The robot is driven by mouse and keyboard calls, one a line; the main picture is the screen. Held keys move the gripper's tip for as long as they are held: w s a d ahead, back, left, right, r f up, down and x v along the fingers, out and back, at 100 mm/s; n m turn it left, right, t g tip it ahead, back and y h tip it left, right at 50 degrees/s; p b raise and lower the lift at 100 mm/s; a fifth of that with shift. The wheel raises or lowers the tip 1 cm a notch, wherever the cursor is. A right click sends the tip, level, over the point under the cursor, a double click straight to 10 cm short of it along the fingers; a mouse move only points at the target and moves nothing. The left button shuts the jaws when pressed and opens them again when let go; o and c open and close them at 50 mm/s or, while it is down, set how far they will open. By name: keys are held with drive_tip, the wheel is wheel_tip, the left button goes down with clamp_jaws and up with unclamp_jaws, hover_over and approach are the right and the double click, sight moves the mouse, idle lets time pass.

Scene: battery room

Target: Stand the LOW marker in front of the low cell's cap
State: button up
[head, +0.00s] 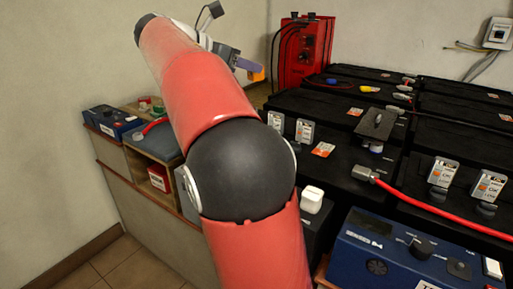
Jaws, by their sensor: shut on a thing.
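My gripper (246,65) is at the upper middle, beyond my red arm, raised near the wall. It is shut on a small orange piece (257,75), mostly hidden by the fingers. This may be the LOW marker, but no lettering shows. The black battery cells (340,165) stand to the right and lower in the picture, apart from the gripper. A grey square plate (372,130) with a dark piece on it sits above a whitish round part on one cell. I cannot tell which cell is low or which cap is its cap.
White-and-orange cards (441,173) stand on the cells. A red cable (440,210) crosses the front cells. A red charger (302,50) stands behind. A blue instrument box (400,255) and white cube (312,199) are in front. A wooden shelf unit (150,145) is left.

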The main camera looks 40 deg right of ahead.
wheel_tip(320, 180, down, 19)
drive_tip(key=b, duration=0.5)
drive_tip(key=shift+r, duration=0.1)
drive_tip(key=o, duration=0.9)
drive_tip(key=shift+o, duration=0.2)
